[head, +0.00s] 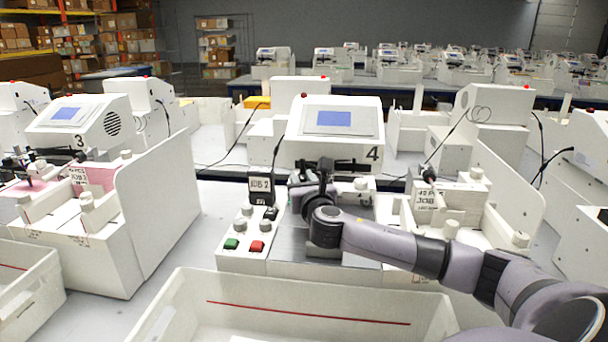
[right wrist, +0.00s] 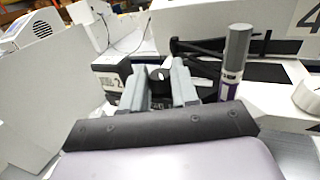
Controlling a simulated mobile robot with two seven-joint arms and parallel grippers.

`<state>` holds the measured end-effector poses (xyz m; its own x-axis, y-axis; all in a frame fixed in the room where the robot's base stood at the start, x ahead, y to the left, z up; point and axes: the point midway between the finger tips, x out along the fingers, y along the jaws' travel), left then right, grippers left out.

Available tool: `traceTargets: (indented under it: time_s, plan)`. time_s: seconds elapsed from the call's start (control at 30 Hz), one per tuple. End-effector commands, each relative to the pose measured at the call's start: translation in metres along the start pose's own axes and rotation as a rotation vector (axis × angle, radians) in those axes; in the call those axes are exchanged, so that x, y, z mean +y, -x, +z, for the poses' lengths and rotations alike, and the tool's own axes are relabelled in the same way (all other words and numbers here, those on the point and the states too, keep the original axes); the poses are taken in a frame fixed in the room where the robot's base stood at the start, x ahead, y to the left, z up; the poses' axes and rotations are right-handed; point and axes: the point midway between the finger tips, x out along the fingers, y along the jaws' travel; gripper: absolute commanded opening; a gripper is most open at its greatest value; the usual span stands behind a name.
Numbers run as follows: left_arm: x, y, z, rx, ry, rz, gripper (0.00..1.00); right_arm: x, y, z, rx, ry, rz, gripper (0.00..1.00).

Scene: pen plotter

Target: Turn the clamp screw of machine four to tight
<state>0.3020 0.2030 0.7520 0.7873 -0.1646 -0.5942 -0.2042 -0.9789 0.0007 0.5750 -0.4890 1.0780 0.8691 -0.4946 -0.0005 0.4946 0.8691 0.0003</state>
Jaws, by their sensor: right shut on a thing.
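Machine four (head: 335,146), white with a blue screen and a "4" on its front, stands in the middle of the head view. My right arm reaches in from the right to its dark pen carriage. My right gripper (right wrist: 160,88) is shut, its grey fingers around a small dark piece with a round opening (right wrist: 160,73). This looks like the clamp screw, but the fingers cover most of it and its turn cannot be read. A grey and purple pen (right wrist: 233,62) stands upright just right of the fingers. My left gripper is not in view.
A control panel with a green button (head: 231,244) and a red button (head: 257,247) lies left of my right wrist. A white tray (head: 190,300) stands in front. Machine three (head: 77,130) is at the left.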

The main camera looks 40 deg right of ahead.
Motion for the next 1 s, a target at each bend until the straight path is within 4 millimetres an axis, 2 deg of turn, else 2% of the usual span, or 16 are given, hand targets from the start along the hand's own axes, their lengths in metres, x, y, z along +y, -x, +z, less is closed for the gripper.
traceTargets:
  time_s: [0.63, 1.0]
  plan:
    - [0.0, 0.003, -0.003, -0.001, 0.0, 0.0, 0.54, 0.012, -0.004, 0.001, 0.0, -0.004, -0.614, 0.0]
    - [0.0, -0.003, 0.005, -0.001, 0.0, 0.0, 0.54, 0.014, -0.007, -0.001, -0.001, -0.002, -0.889, 0.0]
